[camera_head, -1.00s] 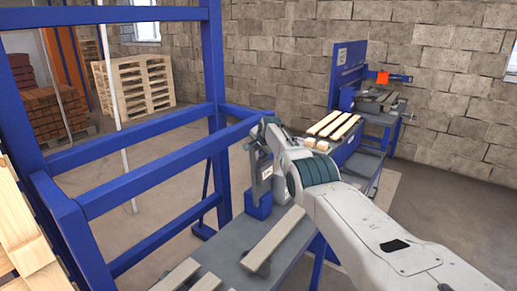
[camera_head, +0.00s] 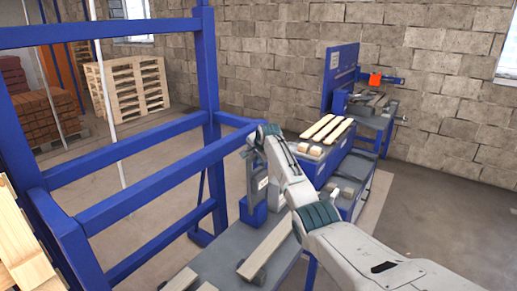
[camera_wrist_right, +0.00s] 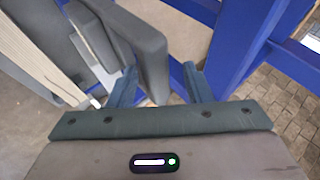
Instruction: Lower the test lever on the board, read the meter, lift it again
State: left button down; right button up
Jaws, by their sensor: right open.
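A grey upright board (camera_head: 257,184) with a small white label stands on a blue mount at the near bench's far end. My right gripper (camera_head: 251,148) is by the board's top, partly hidden by its own wrist. In the right wrist view my right gripper (camera_wrist_right: 160,84) is open, its fingers apart. Grey slab-like parts (camera_wrist_right: 152,52) rise beyond and partly between the fingers; I cannot tell whether they touch. I cannot make out the lever or the meter for certain. My left gripper is out of view.
Blue gantry posts (camera_head: 208,100) and rails stand close left of the board. The near bench (camera_head: 222,262) carries wooden boards (camera_head: 268,248). A second bench with slats (camera_head: 327,128) and small blocks lies behind my right arm. Open floor lies right.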

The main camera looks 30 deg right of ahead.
jog(key=shift+b+v, duration=0.8)
jog(key=shift+v, duration=1.9)
jog(key=shift+w, duration=0.1)
jog(key=shift+c, duration=0.4)
